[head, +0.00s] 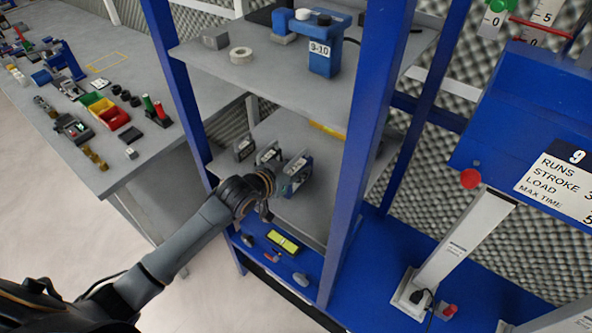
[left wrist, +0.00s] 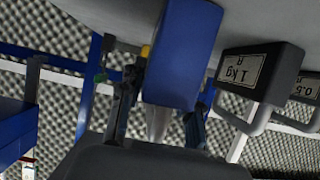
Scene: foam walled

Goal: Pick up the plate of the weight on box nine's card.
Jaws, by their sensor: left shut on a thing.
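Several weight plates stand in a row on the middle shelf in the head view. The nearest one, the blue plate (head: 297,172), is at my left gripper (head: 268,196), which reaches in from the front. In the left wrist view the shut fingers (left wrist: 160,112) hold the blue plate (left wrist: 185,50) by its handle end; its label is not readable there. Beside it, upside down, are a dark plate marked 1 kg (left wrist: 258,72) and one marked 0.5 (left wrist: 308,88). Box nine's card (head: 556,190) lists runs, stroke, load and max time; the load value is cut off. Whether the blue plate touches the shelf is unclear.
A blue post (head: 368,130) stands right of the plates. The upper shelf (head: 290,75) holds a blue device marked 9-10 (head: 322,58) and a tape roll (head: 241,55). A yellow-faced level (head: 283,243) lies on the lower shelf. A workbench (head: 150,155) with bins is at left.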

